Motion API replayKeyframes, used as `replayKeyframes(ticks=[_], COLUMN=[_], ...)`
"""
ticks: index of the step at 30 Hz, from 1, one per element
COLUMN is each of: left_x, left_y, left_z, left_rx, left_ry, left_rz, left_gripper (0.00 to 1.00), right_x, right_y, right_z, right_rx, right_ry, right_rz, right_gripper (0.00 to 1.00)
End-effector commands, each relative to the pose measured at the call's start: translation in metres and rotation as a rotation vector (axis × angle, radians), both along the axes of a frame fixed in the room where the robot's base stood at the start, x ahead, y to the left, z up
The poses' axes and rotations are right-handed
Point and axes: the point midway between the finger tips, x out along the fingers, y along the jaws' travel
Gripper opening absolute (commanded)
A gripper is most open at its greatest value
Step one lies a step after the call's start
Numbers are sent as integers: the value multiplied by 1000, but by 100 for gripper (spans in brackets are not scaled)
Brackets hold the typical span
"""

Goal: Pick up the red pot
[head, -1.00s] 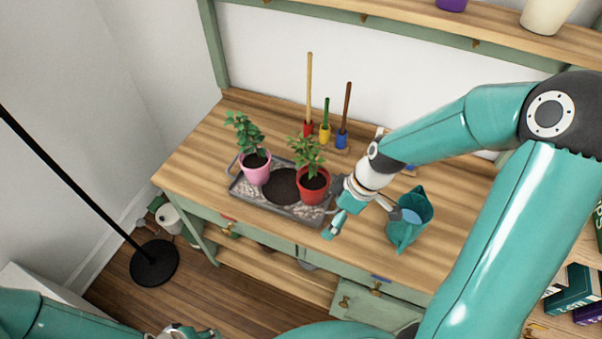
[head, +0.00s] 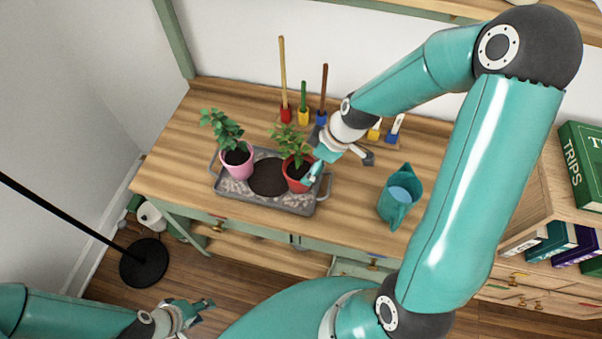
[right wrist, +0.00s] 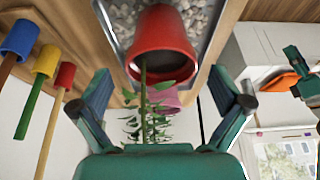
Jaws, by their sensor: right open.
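The red pot (head: 297,183) holds a leafy green plant and stands upright at the right end of a grey tray (head: 262,202) on the wooden bench. In the right wrist view the red pot (right wrist: 163,45) appears upside down, ahead of and between my two spread fingers. My right gripper (head: 314,170) is open at the pot's right rim; I cannot tell whether it touches. It also shows in the right wrist view (right wrist: 160,95), with the plant's leaves between the fingers. My left gripper (head: 203,305) is low, in front of the bench, away from the pot; its jaw state is unclear.
A pink pot (head: 236,165) with a plant stands at the tray's left, and a dark round dish (head: 267,178) lies between the pots. A teal watering can (head: 398,200) stands to the right. Several upright coloured tools (head: 303,115) stand behind. The bench's left is bare.

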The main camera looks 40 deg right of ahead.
Motion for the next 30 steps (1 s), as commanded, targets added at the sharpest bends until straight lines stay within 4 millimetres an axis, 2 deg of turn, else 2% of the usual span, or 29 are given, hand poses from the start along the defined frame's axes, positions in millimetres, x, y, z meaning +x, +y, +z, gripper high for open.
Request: replayKeyframes(ticks=[3, 11, 19, 29, 30], left_x=[0, 0, 0, 0, 0], left_y=[0, 0, 0, 0, 0], left_z=[1, 0, -6, -7, -7], left_rx=[0, 0, 0, 0, 0], left_ry=[0, 0, 0, 0, 0], left_rz=[0, 0, 0, 0, 0], left_gripper=[40, 40, 40, 40, 40], right_x=[5, 10, 22, 24, 24], right_y=[5, 10, 19, 21, 21], right_z=[-14, -30, -66, -72, -72], right_rx=[1, 1, 0, -1, -1], right_ry=[1, 1, 0, -2, -2], right_rz=[3, 4, 4, 3, 3], right_gripper=[100, 100, 100, 100, 95])
